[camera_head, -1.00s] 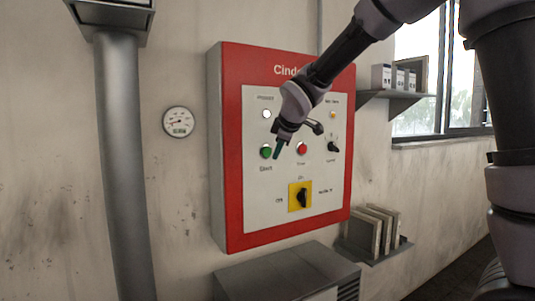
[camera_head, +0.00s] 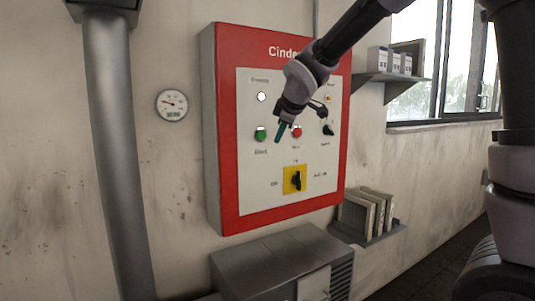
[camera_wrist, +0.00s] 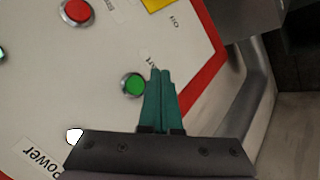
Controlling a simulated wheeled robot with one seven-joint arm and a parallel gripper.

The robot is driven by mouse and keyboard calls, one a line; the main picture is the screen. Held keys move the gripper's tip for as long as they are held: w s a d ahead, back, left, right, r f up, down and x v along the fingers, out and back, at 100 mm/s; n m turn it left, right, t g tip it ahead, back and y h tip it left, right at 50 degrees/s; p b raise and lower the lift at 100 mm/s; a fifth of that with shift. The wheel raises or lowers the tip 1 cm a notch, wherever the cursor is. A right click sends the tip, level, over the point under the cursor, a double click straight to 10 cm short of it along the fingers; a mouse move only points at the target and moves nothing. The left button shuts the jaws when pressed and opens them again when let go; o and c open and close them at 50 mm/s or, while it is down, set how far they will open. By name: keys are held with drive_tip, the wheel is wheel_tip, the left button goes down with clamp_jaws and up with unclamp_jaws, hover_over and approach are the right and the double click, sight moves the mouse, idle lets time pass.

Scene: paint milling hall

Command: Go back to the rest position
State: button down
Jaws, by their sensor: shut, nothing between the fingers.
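My gripper (camera_head: 281,131) is in front of the red-framed control panel (camera_head: 229,190), between the green button (camera_head: 260,134) and the red button (camera_head: 297,132) in the head view. Its teal fingers are shut together and hold nothing. In the wrist view the fingers (camera_wrist: 161,72) point over the white panel face, beside the green button (camera_wrist: 133,85). The red button (camera_wrist: 76,11) shows at the top left there. I cannot tell the exact gap between fingertips and panel. The yellow-backed rotary switch (camera_head: 295,180) sits below, its black handle near upright.
A round gauge (camera_head: 172,105) and a vertical duct (camera_head: 115,150) are to the left. A grey metal cabinet (camera_head: 265,262) stands below the panel. A shelf with boxes (camera_head: 392,77) and a lower shelf with panels (camera_head: 368,235) are to the right, near the window (camera_head: 450,70).

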drive_tip(key=s+d+r+m+h, duration=0.1)
drive_tip(key=s+d+m, duration=0.15)
drive_tip(key=d, duration=0.35)
drive_tip(key=s+d+r+m, duration=0.2)
drive_tip(key=d+m, duration=0.1)
drive_tip(key=d, duration=0.3)
drive_tip(key=s+d+m, duration=0.6)
drive_tip(key=s+m, duration=0.1)
drive_tip(key=s, duration=0.3)
drive_tip(key=s+d+f+m+g, duration=0.1)
drive_tip(key=s+d+m, duration=0.6)
drive_tip(key=s, duration=0.3)
drive_tip(key=shift+s+d+f+m, duration=0.2)
drive_tip(key=shift+f+m, duration=0.1)
drive_tip(key=shift+m, duration=0.15)
